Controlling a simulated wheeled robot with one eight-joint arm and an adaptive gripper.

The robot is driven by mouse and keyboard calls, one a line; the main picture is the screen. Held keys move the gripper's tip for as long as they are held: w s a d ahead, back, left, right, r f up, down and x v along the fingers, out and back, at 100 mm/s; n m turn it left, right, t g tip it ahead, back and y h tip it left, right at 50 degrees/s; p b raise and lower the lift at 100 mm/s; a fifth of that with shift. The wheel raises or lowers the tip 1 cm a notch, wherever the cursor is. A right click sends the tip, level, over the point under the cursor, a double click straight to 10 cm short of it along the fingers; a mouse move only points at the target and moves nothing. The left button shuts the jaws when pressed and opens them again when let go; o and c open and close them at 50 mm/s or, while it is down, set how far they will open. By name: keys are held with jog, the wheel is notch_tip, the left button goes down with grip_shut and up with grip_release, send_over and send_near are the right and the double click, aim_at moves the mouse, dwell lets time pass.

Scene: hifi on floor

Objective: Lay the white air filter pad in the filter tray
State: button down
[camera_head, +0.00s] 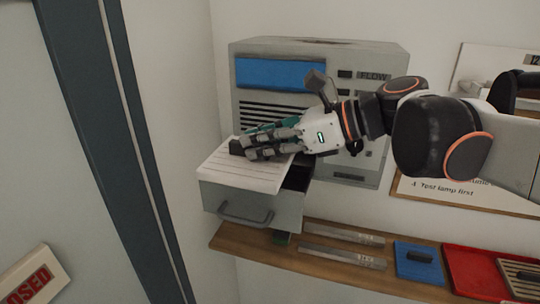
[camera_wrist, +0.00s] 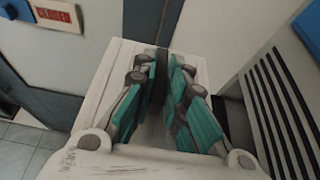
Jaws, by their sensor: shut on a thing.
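The white air filter pad (camera_head: 240,174) is a flat ribbed slab over the filter tray, a pulled-out grey drawer (camera_head: 232,198) with a bar handle. The pad covers most of the tray's opening; a dark gap shows at the right. I cannot tell whether it rests on the rim or hangs just above it. My gripper (camera_head: 250,149) reaches in from the right and is shut on the pad's dark upright grip. In the wrist view the teal-lined fingers (camera_wrist: 164,72) stand either side of that dark strip, with the white pad (camera_wrist: 108,75) around them.
The grey cabinet (camera_head: 390,60) with a blue panel and black slots stands behind the tray. A wooden shelf (camera_head: 228,241) below holds metal strips (camera_head: 342,256), a blue block (camera_head: 418,263) and a red tray (camera_head: 455,262). A dark door frame (camera_head: 120,150) is at left.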

jog(key=w+d+p, duration=0.1)
jog(key=w+d, duration=0.2)
jog(key=w, duration=0.5)
jog(key=f, duration=0.5)
jog(key=f+p, duration=0.1)
jog(key=f, duration=0.1)
jog(key=shift+w+f, duration=0.35)
notch_tip(320, 180, down, 3)
jog(key=shift+f+p, duration=0.1)
jog(key=shift+p, duration=0.2)
jog(key=shift+w+d+f, duration=0.1)
jog(key=shift+w+f, duration=0.1)
jog(key=shift+f, duration=0.1)
jog(key=shift+s, duration=0.1)
